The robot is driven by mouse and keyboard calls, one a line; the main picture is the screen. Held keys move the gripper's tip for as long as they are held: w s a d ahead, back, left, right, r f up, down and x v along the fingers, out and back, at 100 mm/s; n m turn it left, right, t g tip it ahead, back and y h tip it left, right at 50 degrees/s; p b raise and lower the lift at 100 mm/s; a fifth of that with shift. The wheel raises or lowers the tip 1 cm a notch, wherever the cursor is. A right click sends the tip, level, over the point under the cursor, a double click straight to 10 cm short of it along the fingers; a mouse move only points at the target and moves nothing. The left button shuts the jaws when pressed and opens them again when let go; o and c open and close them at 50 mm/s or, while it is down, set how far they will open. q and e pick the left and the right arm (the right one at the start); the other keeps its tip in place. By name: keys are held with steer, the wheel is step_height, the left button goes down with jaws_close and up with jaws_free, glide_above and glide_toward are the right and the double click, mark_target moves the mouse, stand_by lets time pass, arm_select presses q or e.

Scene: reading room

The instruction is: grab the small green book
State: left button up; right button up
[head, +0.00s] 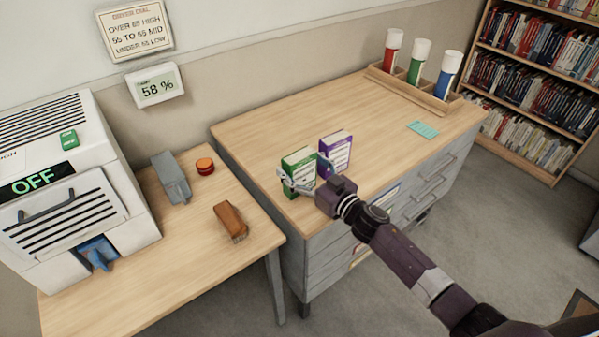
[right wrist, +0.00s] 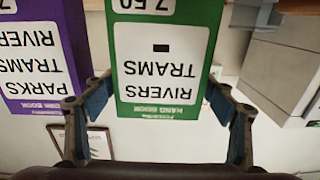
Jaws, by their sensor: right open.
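The small green book (head: 300,163) stands upright near the front left edge of the wooden-topped cabinet (head: 262,133). A purple book (head: 341,146) stands just right of it. My right gripper (head: 303,187) is at the front of the green book, its jaws open. In the right wrist view the green book (right wrist: 160,75) appears upside down between the two blue-padded fingers (right wrist: 158,100), with one finger on each side. The finger on the left lies in the gap towards the purple book (right wrist: 35,60). Whether the pads touch the green cover I cannot tell. My left gripper is not in view.
A rack with red, green and blue tubes (head: 418,66) stands at the cabinet's back. A teal card (head: 423,129) lies on its right part. A lower table (head: 130,290) at left holds a white machine (head: 70,190), a grey object (head: 171,177) and an orange-brown object (head: 231,222).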

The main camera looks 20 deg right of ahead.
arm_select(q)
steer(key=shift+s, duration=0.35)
arm_select(e)
steer(key=c, duration=1.2)
steer(key=shift+o, duration=0.2)
steer(key=shift+r, duration=0.1)
